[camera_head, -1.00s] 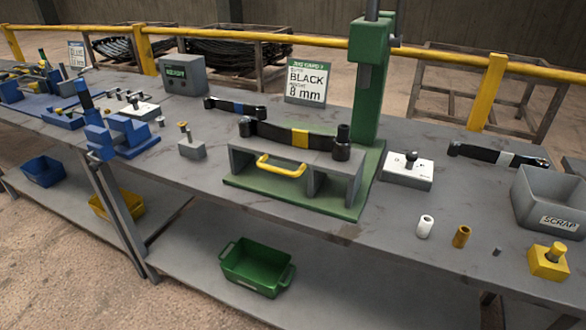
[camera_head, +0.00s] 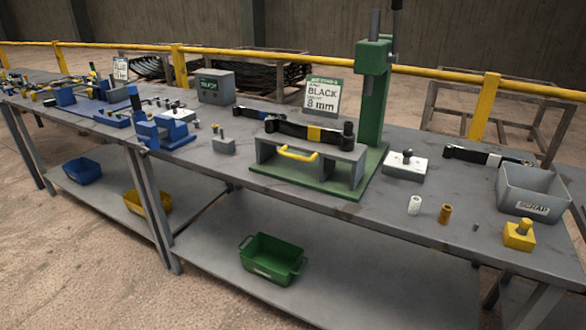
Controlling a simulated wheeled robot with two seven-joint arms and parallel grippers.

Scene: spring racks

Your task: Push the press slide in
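The press slide is a grey block (camera_head: 328,158) with a yellow handle (camera_head: 298,153) on its front. It sits on the green base plate (camera_head: 262,180) of the green press (camera_head: 374,95), in front of the press column. A black leaf spring (camera_head: 289,128) with a yellow band lies across the top of the slide, with a dark round end at the right. How far the slide stands from its inner stop I cannot tell. Neither of my grippers is in view.
A white-topped block (camera_head: 405,165), a white sleeve (camera_head: 414,205), a brass sleeve (camera_head: 445,213), a yellow block (camera_head: 519,234) and a grey scrap bin (camera_head: 532,185) stand right of the press. Blue fixtures (camera_head: 165,132) stand left. A green bin (camera_head: 270,258) sits on the lower shelf.

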